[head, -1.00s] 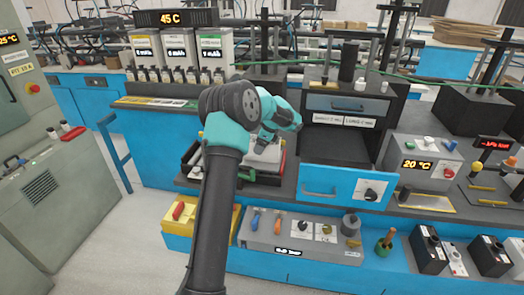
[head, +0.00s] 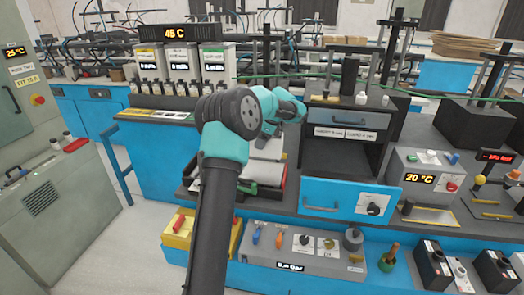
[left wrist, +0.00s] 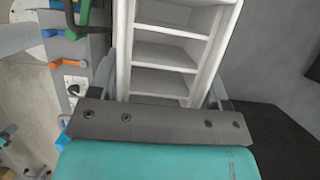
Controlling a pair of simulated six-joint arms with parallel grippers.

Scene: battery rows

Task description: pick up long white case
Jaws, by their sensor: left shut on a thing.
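The long white case (left wrist: 171,56) fills the upper middle of the left wrist view. It has several open compartments in a row, and those in view look empty. My left gripper (left wrist: 168,88) is shut on the case, with a finger along each long side. In the head view, part of the white case (head: 268,149) shows behind my left arm. The arm hides much of the case and the fingertips there, so I cannot tell whether the case is clear of the bench. My right gripper is not in view.
An open dark chamber (head: 345,156) with a blue drawer front (head: 325,200) is just right of the case. A grey tool box (head: 290,240) and a yellow box (head: 178,236) are below, at the front. White units (head: 181,64) stand behind on the left.

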